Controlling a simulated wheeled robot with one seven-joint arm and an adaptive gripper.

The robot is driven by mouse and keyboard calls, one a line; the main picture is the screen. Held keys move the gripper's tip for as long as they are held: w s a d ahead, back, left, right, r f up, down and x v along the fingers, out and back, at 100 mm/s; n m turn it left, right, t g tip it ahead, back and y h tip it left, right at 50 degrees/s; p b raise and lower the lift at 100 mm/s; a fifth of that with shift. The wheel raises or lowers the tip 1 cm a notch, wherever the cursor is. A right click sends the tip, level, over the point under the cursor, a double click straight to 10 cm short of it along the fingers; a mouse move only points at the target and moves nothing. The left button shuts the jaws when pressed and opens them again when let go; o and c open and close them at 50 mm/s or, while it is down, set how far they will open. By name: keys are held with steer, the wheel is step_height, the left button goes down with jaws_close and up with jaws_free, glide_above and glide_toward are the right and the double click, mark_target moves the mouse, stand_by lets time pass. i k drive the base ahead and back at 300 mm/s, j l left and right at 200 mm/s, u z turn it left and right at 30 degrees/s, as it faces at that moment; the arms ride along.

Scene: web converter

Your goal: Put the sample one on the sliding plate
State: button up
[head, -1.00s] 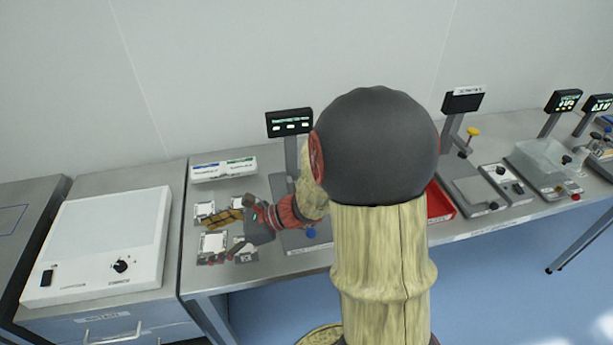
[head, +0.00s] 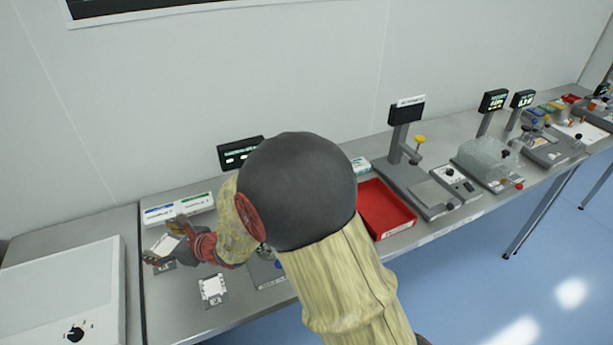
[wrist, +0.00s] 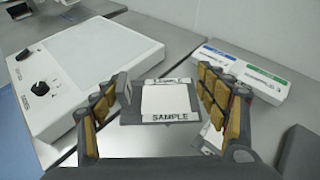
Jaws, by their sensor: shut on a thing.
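My gripper (head: 168,250) is shut on a sample (wrist: 166,102), a grey plate with a white square on it, held above the table. Its label reads "SAMPLE"; I cannot read a number. In the head view the held sample (head: 167,243) looks tilted. Another sample (head: 212,288) lies on the table to the right of my gripper. A dark grey base (head: 265,273) with a black display (head: 240,152) stands behind my arm, which hides most of it. I cannot tell which part is the sliding plate.
A white flat-topped box with a knob (head: 65,290) stands at left. A white carton with blue and green labels (head: 180,208) is at the wall. A red tray (head: 385,212) and a lever device (head: 425,190) stand to the right.

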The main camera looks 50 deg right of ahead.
mark_target(430, 193)
steer(key=z, duration=0.45)
steer(key=l+z, duration=0.1)
steer(key=z, duration=0.4)
steer(key=l+z, duration=0.1)
steer(key=z, duration=0.8)
